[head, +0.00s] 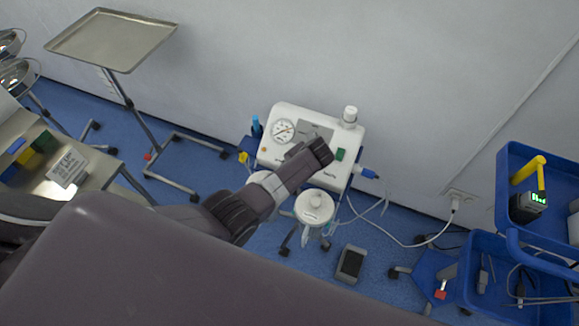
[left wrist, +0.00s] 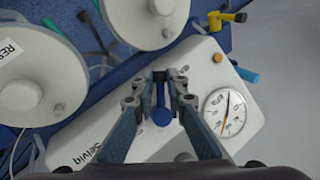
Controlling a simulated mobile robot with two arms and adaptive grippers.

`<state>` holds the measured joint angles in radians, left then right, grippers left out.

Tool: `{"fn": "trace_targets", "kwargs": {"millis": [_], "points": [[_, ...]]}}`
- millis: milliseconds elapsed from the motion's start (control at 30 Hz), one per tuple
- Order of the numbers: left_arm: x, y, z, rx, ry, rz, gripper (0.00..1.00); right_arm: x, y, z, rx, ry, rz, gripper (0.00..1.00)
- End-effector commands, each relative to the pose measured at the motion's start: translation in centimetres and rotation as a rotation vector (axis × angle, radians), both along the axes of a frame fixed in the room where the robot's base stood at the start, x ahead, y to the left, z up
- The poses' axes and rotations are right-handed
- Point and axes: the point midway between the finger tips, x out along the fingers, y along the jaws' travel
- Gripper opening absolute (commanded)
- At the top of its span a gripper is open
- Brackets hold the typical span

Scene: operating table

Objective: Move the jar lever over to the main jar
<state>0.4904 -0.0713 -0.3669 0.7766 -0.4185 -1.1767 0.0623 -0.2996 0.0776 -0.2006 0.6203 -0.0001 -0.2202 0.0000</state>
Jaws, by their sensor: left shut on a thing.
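The white suction unit (head: 283,152) stands by the wall with a round gauge (head: 283,131), also seen in the left wrist view (left wrist: 224,113). My left arm reaches over it in the head view, and its wrist hides the lever there. In the left wrist view the blue jar lever (left wrist: 162,116) shows its round knob, between the two fingers of my left gripper (left wrist: 167,76), which is shut on it. One white-lidded jar (left wrist: 40,75) has a label starting "RES". The other jar (left wrist: 150,20) is nearer the gauge side; its label is not visible. My right gripper is not in view.
A grey foot pedal (head: 350,264) lies on the floor below the unit. A blue cart (head: 540,225) stands at right and a metal tray stand (head: 112,38) at upper left. A padded table surface (head: 150,270) fills the front.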

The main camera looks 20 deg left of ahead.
Motion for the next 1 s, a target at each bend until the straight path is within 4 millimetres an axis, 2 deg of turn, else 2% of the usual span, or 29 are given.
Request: {"fn": "trace_targets", "kwargs": {"millis": [567, 600, 700, 1000], "points": [[0.11, 0.12, 0.07, 0.018, -0.002, -0.024, 0.00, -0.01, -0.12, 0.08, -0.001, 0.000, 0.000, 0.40], [0.10, 0.13, 0.07, 0.018, -0.002, -0.024, 0.17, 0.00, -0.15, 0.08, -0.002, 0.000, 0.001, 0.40], [0.10, 0.13, 0.07, 0.018, -0.001, -0.024, 0.28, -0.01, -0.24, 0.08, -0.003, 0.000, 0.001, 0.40], [0.06, 0.09, 0.07, 0.017, -0.001, -0.023, 0.30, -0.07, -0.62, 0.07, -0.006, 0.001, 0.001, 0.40]]}}
